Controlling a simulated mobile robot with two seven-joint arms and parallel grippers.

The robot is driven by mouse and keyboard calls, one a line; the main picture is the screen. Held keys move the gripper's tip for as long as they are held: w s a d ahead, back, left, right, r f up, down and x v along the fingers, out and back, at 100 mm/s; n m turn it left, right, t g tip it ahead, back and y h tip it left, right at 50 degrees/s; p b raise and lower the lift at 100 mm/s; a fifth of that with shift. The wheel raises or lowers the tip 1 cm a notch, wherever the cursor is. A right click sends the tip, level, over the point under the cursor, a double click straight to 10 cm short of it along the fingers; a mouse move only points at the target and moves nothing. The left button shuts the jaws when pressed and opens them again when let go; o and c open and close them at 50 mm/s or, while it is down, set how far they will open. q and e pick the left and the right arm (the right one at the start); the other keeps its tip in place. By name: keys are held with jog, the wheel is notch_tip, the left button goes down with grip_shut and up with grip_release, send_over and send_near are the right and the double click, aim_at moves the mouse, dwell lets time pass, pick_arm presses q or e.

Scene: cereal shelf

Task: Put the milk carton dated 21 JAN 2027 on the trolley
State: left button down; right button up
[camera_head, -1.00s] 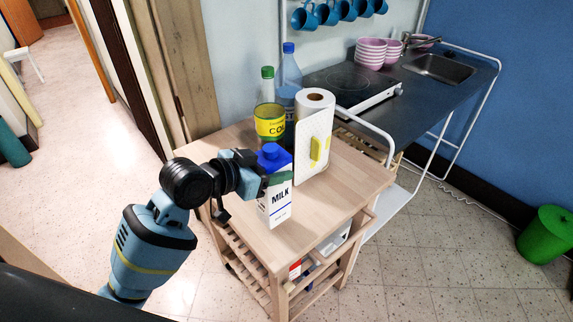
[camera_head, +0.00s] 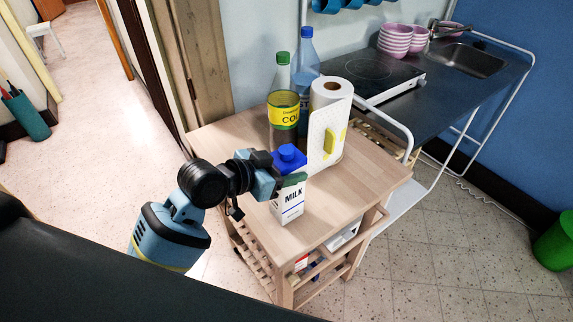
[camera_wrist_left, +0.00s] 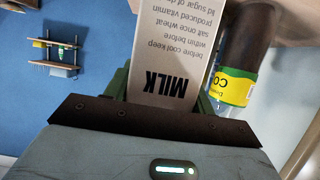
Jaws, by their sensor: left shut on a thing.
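The white milk carton (camera_head: 289,207) has a blue cap and the word MILK. It is upright over the near left part of the wooden trolley's top (camera_head: 340,205); I cannot tell for sure whether its base touches. My left gripper (camera_head: 288,181) comes in from the left and is shut on the carton's upper part. In the left wrist view the carton (camera_wrist_left: 178,50) is between the fingers (camera_wrist_left: 160,95), with its printed text upside down. I cannot read a date on it. My right gripper is not in view.
Behind the carton on the trolley stand a paper roll (camera_head: 331,88), a white board with a yellow patch (camera_head: 328,142), a yellow-labelled container (camera_head: 283,115) and two bottles, one blue-capped (camera_head: 307,65). The trolley's front right top is clear. A counter with a hob (camera_head: 370,72) stands behind.

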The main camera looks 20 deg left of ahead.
pick_arm(q)
jog(key=shift+s+r, duration=0.15)
jog(key=c, duration=0.5)
grip_release()
jog(key=shift+f, duration=0.25)
jog(key=shift+r, duration=0.2)
jog(key=v, duration=1.2)
jog(key=shift+b, duration=0.3)
